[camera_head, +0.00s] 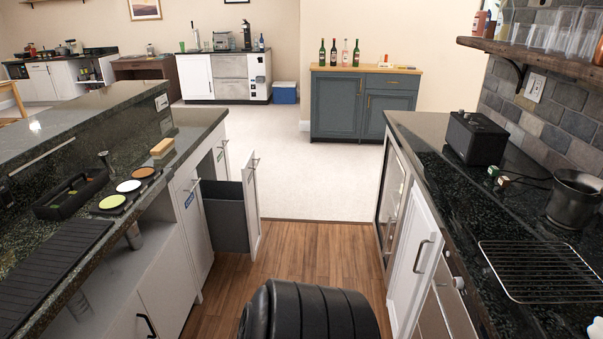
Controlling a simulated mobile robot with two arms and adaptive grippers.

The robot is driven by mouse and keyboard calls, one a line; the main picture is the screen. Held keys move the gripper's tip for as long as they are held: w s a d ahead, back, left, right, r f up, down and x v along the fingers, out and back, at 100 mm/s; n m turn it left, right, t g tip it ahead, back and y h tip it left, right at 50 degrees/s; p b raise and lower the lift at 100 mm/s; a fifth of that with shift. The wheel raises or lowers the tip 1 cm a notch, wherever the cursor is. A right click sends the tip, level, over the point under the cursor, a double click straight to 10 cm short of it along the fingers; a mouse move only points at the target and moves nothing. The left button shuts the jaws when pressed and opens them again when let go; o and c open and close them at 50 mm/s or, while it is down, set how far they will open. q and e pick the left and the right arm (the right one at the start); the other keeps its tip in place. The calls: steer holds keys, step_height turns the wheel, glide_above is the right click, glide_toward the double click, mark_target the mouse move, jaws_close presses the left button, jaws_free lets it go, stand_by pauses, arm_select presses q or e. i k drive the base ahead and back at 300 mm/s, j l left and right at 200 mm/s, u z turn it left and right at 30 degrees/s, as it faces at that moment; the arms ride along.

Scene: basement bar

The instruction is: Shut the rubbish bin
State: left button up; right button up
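The rubbish bin (224,215) is a dark grey pull-out bin in the left-hand cabinet row. It stands pulled out into the aisle, behind a white front panel (252,205) with a metal handle at its top. The bin's grey side faces me; its inside and contents are hidden. Neither of my grippers is in view, and nothing is seen touching the bin or its panel.
Wooden floor (310,250) lies clear between the two counters. The left counter carries a black tray (72,193) and small round dishes. The right counter holds a black box (476,138), a metal bucket (574,198) and a wire rack (540,271). A blue cabinet (362,105) stands beyond.

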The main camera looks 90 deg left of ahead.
mark_target(232, 211)
steer(key=u, duration=2.15)
